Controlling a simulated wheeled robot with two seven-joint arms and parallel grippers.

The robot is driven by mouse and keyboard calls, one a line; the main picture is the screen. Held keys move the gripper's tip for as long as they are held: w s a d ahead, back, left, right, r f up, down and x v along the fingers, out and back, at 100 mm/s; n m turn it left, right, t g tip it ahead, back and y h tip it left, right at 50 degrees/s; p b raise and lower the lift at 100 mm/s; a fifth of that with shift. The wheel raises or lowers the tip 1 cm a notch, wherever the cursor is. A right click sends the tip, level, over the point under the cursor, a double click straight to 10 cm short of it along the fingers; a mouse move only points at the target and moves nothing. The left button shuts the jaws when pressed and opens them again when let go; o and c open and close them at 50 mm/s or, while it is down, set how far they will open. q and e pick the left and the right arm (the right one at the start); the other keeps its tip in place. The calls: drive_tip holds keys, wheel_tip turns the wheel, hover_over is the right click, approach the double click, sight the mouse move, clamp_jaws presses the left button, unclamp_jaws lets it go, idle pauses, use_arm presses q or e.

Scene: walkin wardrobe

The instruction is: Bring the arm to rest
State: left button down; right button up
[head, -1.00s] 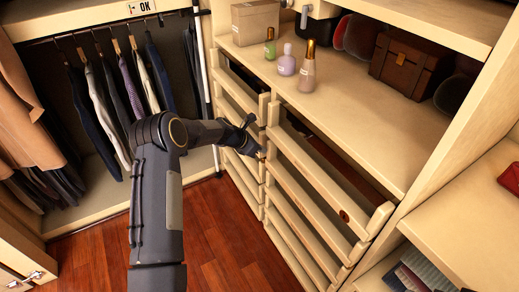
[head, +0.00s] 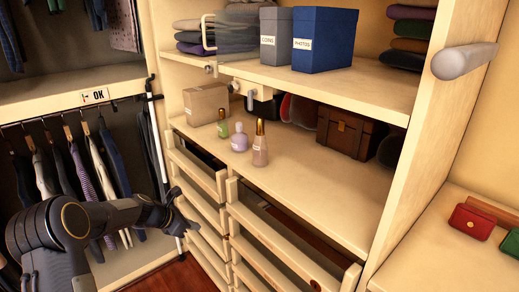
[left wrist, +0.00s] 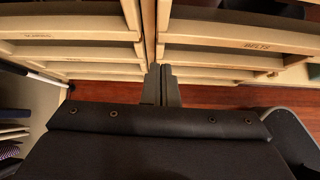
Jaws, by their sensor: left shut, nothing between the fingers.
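My left arm comes in at the lower left of the head view. Its gripper (head: 178,208) is in front of the left stack of wooden drawers (head: 203,208), near the hanging clothes. In the left wrist view the two fingers of the left gripper (left wrist: 161,84) are together with nothing between them. Drawer fronts stand on both sides beyond the fingers, and I cannot tell the exact gap to them. My right gripper is not in view.
Right of the gripper is another drawer stack (head: 275,240). The shelf above holds small bottles (head: 260,145), a cardboard box (head: 205,103) and a brown chest (head: 345,132). Blue (head: 324,40) and grey boxes stand higher. Clothes hang at left; red floor (left wrist: 215,95) lies below.

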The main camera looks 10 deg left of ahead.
use_arm(q)
drive_tip(key=s+d+r+m+g+p, duration=0.1)
drive_tip(key=s+d+r+m+p, duration=0.35)
drive_tip(key=s+r+m, duration=1.05)
drive_tip(key=s+d+r+m, duration=0.1)
drive_tip(key=s+d+m, duration=0.1)
drive_tip(key=s, duration=0.6)
drive_tip(key=s+d+r+m+y+p, duration=0.1)
drive_tip(key=s+d+r+m, duration=0.1)
drive_tip(key=s+m, duration=0.3)
drive_tip(key=s+d+r+m+y+p, duration=0.1)
drive_tip(key=s+d+m, duration=0.1)
drive_tip(key=s, duration=0.9)
drive_tip(key=shift+d+r+m, duration=0.25)
drive_tip(key=shift+d+m, duration=0.05)
drive_tip(key=shift+m, duration=0.5)
drive_tip(key=shift+s, duration=0.1)
